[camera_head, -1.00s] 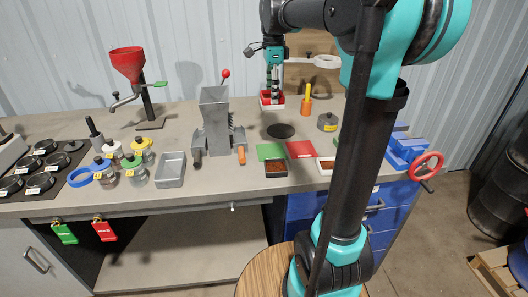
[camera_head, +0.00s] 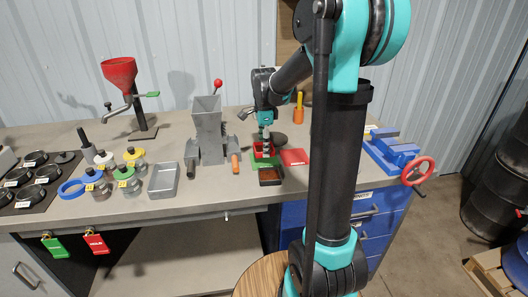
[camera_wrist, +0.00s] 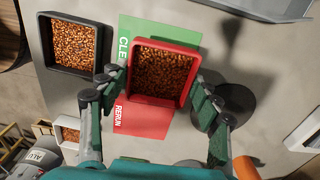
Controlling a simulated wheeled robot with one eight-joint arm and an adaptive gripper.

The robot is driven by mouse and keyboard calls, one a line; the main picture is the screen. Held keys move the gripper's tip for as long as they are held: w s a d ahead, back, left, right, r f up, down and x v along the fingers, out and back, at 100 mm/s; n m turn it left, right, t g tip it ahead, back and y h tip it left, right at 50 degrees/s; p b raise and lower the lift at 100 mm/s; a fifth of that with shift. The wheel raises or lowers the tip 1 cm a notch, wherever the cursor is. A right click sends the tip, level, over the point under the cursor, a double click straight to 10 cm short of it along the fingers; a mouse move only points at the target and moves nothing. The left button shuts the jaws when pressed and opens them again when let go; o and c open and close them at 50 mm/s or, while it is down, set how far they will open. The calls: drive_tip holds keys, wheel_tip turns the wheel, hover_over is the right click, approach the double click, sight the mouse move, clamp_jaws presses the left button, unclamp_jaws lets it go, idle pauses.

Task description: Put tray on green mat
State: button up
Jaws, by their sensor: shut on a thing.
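My gripper (camera_head: 265,143) is shut on a red tray (camera_wrist: 189,46) filled with copper-coloured granules. One finger is on each side of the tray in the wrist view. The tray also shows in the head view (camera_head: 262,152), at the green mat (camera_head: 256,164). In the wrist view the tray covers part of the green mat (camera_wrist: 140,28) and overlaps the near edge of the red mat (camera_wrist: 140,123), marked RERUN. I cannot tell whether the tray's bottom touches the mat or is slightly above it.
A black tray of granules (camera_head: 270,182) lies just in front of the green mat. A white tray (camera_wrist: 66,122) with granules is beside the red mat. A grey hopper machine (camera_head: 209,135) stands to the left, and a blue vise (camera_head: 392,150) to the right.

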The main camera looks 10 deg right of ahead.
drive_tip(key=shift+f, duration=1.35)
drive_tip(key=shift+f, duration=0.1)
drive_tip(key=o, duration=1.2)
wheel_tip(320, 180, up, 12)
drive_tip(key=shift+r, duration=0.15)
drive_tip(key=shift+s, duration=0.1)
